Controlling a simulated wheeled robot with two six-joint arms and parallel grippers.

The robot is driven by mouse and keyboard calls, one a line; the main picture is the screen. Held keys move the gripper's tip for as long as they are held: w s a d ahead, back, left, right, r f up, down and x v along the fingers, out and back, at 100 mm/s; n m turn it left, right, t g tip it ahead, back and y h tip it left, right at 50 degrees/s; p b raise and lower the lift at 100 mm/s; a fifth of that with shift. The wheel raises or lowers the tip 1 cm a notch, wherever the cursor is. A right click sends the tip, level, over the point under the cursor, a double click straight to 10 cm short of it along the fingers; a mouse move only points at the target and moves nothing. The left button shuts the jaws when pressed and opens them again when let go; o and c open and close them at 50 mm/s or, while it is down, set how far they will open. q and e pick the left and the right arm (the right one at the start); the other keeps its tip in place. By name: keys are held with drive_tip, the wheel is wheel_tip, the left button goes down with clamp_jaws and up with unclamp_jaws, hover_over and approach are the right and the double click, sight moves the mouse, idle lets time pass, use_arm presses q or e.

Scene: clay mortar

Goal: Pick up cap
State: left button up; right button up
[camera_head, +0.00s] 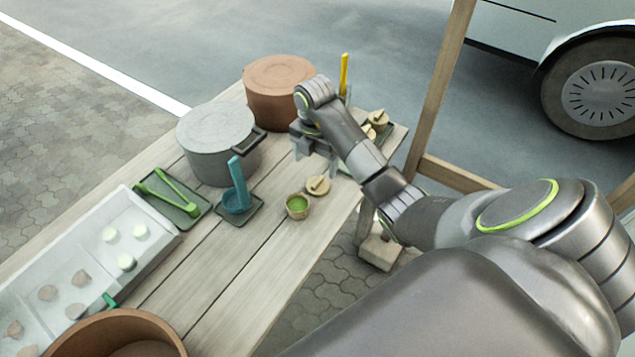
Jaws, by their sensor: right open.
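The cap appears to be a small round tan lid with a thin raised handle (318,185). It lies on the wooden table close to the right edge in the head view, beside a small tan cup with green contents (297,206). My right gripper (315,149) is open and points down, above and slightly behind the cap in the picture. It seems apart from the cap, with nothing visible between its fingers. Similar small capped pieces (378,118) stand on a dark tray, partly hidden by my right arm. My left gripper is out of view.
A grey lidded pot (217,140) and a brown pot (279,90) stand behind. A teal ladle in a bowl (237,198), green tongs on a tray (172,200) and a white compartment tray (140,213) lie left. The front-middle planks (240,270) are clear.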

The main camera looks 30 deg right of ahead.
sight(317, 182)
drive_tip(key=shift+f+b, duration=1.05)
drive_tip(key=shift+f, duration=0.45)
drive_tip(key=f+b, duration=0.2)
drive_tip(key=f, duration=0.1)
drive_tip(key=shift+s+d, duration=0.2)
drive_tip(key=shift+f+p, duration=0.3)
drive_tip(key=shift+f, duration=0.45)
drive_tip(key=c, duration=1.1)
